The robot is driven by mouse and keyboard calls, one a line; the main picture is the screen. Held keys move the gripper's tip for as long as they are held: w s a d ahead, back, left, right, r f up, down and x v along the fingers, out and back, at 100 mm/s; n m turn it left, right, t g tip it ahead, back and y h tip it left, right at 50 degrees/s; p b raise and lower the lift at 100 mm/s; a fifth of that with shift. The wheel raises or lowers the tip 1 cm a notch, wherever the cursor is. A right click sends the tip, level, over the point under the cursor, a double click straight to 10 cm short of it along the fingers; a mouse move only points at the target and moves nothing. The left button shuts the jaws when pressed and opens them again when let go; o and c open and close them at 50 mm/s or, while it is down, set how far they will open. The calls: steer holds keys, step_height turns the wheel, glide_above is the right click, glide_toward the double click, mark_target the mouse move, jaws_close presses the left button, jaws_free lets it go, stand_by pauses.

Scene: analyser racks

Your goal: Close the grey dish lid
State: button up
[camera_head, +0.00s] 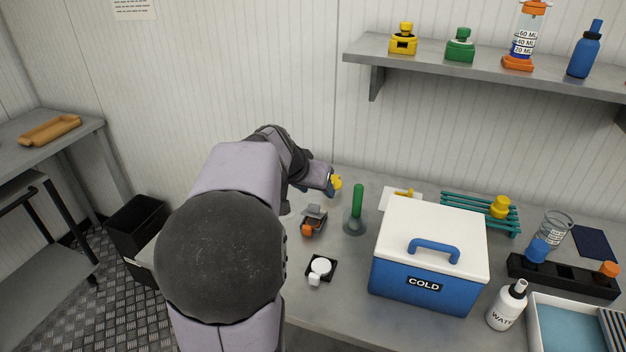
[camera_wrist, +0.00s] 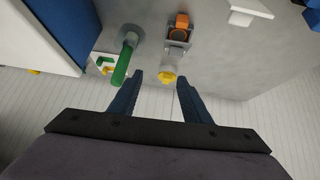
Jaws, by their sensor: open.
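A small grey dish (camera_head: 315,213) with an orange part (camera_head: 307,230) at its front sits on the bench. The wrist view shows the grey dish (camera_wrist: 178,46) at the top, with a round orange-brown inside visible, so its lid looks raised. The lid's exact angle is unclear. My gripper (camera_head: 330,184) is above the bench behind the dish, apart from it. In the wrist view my gripper (camera_wrist: 160,82) has its two blue fingers spread. A yellow-topped pale object (camera_wrist: 168,75) shows between the fingertips in that view; I cannot tell its depth. Its yellow top (camera_head: 337,182) shows beside the gripper.
A green rod on a grey base (camera_head: 357,200) stands right of the dish. A white dish on a black pad (camera_head: 320,266) lies in front. The blue COLD box (camera_head: 420,283) stands further right. A shelf (camera_head: 480,66) hangs above the bench's right side.

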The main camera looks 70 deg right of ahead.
steer(key=r+y+p, duration=0.1)
steer(key=r+p, duration=0.1)
steer(key=p, duration=0.3)
steer(key=m+y+p, duration=0.1)
steer(key=y+p, duration=0.2)
steer(key=p, duration=0.3)
glide_toward(314, 205)
step_height(314, 205, down, 2)
steer(key=s, duration=0.3)
steer(key=shift+w+r+n+t+h, duration=0.2)
steer(key=shift+w+n+t, duration=0.1)
steer(key=shift+w, duration=0.25)
steer(key=shift+w+r+n+t+h, duration=0.1)
steer(key=shift+w+r+n+t, duration=0.15)
steer(key=shift+w, duration=0.25)
steer(key=shift+f, duration=0.15)
steer(key=shift+p+x, duration=1.2)
steer(key=shift+x, duration=2.35)
